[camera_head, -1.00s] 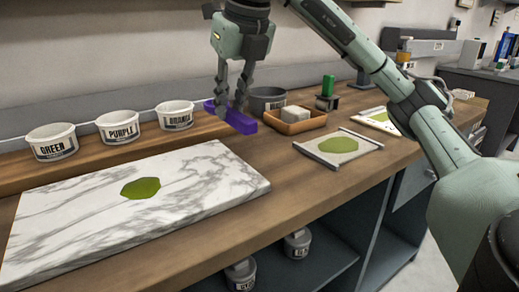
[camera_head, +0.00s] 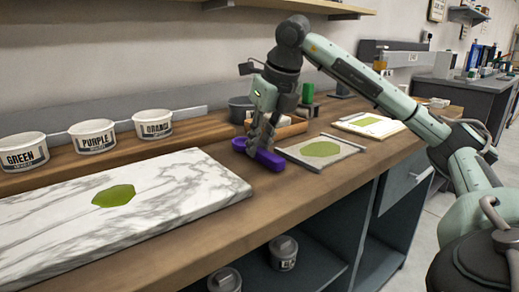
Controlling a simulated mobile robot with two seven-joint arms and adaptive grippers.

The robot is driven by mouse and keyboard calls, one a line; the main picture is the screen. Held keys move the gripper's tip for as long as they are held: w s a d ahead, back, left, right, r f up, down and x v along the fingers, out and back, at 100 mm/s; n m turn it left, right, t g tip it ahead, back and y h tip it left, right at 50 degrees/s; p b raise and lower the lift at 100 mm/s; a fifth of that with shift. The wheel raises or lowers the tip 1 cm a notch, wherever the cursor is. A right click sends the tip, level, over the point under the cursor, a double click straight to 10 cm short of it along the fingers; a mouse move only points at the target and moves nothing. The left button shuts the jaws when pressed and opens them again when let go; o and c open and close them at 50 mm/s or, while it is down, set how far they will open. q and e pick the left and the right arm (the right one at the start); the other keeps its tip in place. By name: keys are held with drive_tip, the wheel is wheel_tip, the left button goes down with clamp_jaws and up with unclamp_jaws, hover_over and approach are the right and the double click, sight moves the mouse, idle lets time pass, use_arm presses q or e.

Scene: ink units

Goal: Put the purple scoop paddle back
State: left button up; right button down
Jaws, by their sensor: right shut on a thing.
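The purple scoop paddle (camera_head: 268,160) is a long purple bar low over or on the wooden counter, between the marble slab (camera_head: 215,193) and a framed tray with a green patch (camera_head: 320,150). I cannot tell whether it touches the wood. My right gripper (camera_head: 259,147) points down and is shut on the paddle. The white tub labelled PURPLE (camera_head: 93,137) stands on the raised back ledge, between the GREEN tub (camera_head: 23,152) and the ORANGE tub (camera_head: 153,125). My left gripper is not in view.
A grey bowl (camera_head: 240,109) and an orange-brown tray (camera_head: 292,128) sit behind my right gripper, partly hidden. A green-topped item (camera_head: 308,94) stands behind them. Another sheet with a green patch (camera_head: 369,122) lies further right. The wooden counter's front strip (camera_head: 290,192) is bare.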

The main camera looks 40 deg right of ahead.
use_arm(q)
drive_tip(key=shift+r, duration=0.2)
use_arm(e)
drive_tip(key=shift+f, duration=0.35)
drive_tip(key=shift+f, duration=0.1)
drive_tip(key=c, duration=1.4)
unclamp_jaws()
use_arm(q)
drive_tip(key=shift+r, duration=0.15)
use_arm(e)
drive_tip(key=shift+r, duration=0.35)
drive_tip(key=p+v, duration=0.2)
drive_tip(key=v, duration=0.7)
drive_tip(key=shift+a+r, duration=0.1)
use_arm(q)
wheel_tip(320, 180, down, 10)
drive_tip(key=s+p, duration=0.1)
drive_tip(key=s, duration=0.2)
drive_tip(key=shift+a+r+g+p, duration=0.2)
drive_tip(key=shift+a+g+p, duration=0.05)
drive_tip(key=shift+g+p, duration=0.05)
use_arm(e)
drive_tip(key=shift+v, duration=1.15)
